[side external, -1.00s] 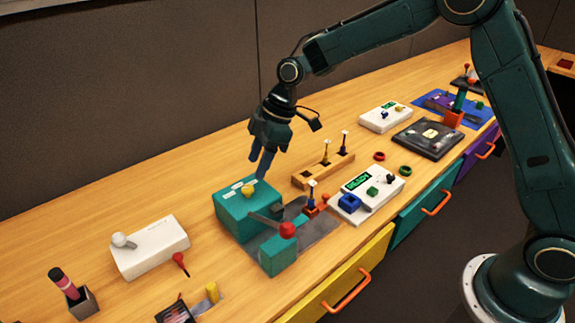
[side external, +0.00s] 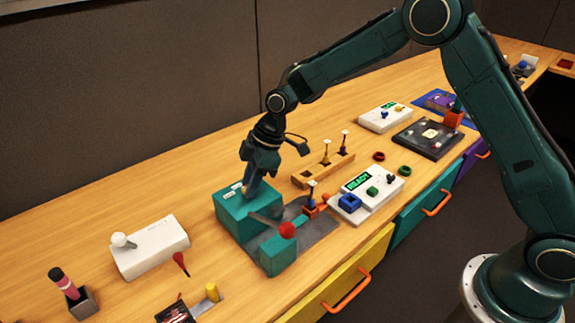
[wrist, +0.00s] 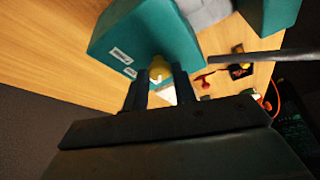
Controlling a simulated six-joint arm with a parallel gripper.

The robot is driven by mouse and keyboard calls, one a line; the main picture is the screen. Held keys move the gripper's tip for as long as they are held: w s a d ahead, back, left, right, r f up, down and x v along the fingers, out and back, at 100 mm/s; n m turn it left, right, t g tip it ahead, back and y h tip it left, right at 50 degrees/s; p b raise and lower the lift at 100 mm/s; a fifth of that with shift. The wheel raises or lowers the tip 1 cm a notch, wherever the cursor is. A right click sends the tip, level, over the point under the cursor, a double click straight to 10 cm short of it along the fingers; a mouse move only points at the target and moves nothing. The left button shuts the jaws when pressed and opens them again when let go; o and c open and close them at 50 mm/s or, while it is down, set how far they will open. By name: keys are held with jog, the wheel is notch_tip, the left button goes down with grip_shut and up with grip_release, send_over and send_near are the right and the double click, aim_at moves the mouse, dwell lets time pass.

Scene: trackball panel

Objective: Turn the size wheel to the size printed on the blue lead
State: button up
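The teal box (side external: 262,206) stands on the bench with white labels on its top. A yellow knob (wrist: 159,69), which looks like the size wheel, sits on it; my gripper hides the knob in the side view. My gripper (wrist: 160,78) points down at the knob, its two fingers apart, one on each side of it. I cannot tell whether the fingers touch it. The labels (wrist: 121,53) are too small to read.
A white device with a green display (side external: 358,182) and a wooden rack (side external: 318,172) stand to the right. A white box (side external: 152,248) stands to the left, with clear bench between.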

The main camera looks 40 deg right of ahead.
jog(key=c, duration=0.4)
jog(key=shift+m, duration=0.5)
jog(key=m+t, duration=0.1)
jog(key=m, duration=0.1)
jog(key=m+h, duration=0.1)
jog(key=m, duration=0.1)
jog(key=shift+s+a+t, duration=0.15)
jog(key=shift+s+t, duration=0.05)
jog(key=shift+t, duration=0.2)
jog(key=m, duration=0.2)
jog(key=m+t+h, duration=0.1)
jog(key=m, duration=0.2)
jog(key=shift+a+h, duration=0.1)
jog(key=shift+h, duration=0.2)
jog(key=o, duration=1)
jog(key=shift+c, duration=0.2)
jog(key=shift+s+r, duration=0.1)
jog(key=shift+r, duration=0.05)
